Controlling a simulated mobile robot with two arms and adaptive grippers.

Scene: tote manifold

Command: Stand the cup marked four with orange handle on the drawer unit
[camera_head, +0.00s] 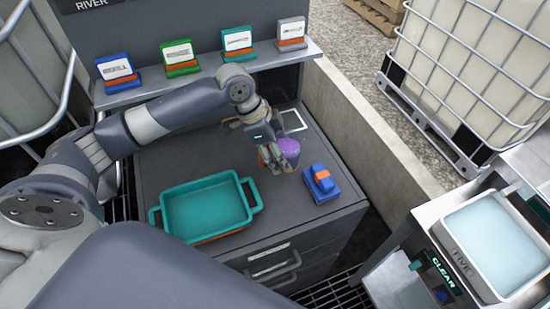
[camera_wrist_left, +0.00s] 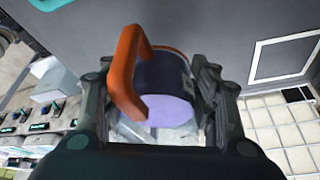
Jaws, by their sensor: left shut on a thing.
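My left gripper (camera_head: 272,155) is shut on a cup (camera_head: 289,147) over the drawer unit (camera_head: 165,168), toward its back right. In the left wrist view the cup (camera_wrist_left: 166,80) has a dark body, a lilac face and an orange handle (camera_wrist_left: 124,75), between the fingers of the left gripper (camera_wrist_left: 160,95). I see no number on it. I cannot tell whether its base touches the unit's top. My right gripper is out of view.
A teal two-handled tray (camera_head: 163,222) and a blue block with an orange top (camera_head: 322,192) stand on the unit. A shelf (camera_head: 190,84) behind holds several coloured card stands. A low wall (camera_head: 365,140) runs along the right. A white basin (camera_head: 490,240) is at lower right.

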